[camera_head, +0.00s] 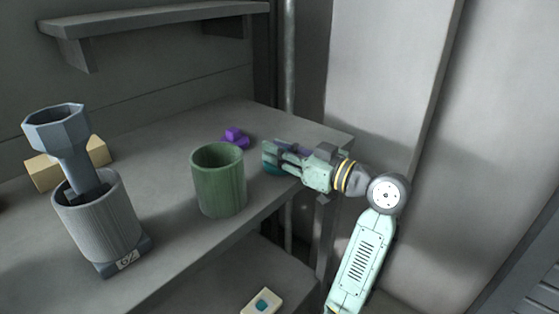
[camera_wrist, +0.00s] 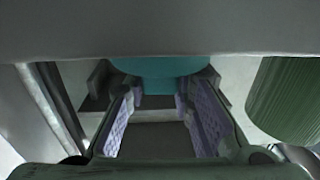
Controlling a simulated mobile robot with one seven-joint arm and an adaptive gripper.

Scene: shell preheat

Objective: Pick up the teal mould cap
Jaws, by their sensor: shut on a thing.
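The teal mould cap (camera_wrist: 160,66) is at the top middle of the wrist view, between the far ends of my fingers, partly hidden by a grey band across the picture. In the head view a small part of the teal cap (camera_head: 272,168) shows under my gripper (camera_head: 270,157) at the shelf's right end. My gripper, also seen in the wrist view (camera_wrist: 160,88), is shut on the cap. Its fingers have purple patterned pads. I cannot tell whether the cap touches the bench top.
A green cylinder (camera_head: 220,182) stands left of my gripper, and a purple block (camera_head: 235,138) lies behind it. A grey ribbed pot (camera_head: 98,222) with a funnel-like part (camera_head: 60,130) stands further left, near a tan block (camera_head: 45,172). A pale box (camera_head: 262,301) sits lower down.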

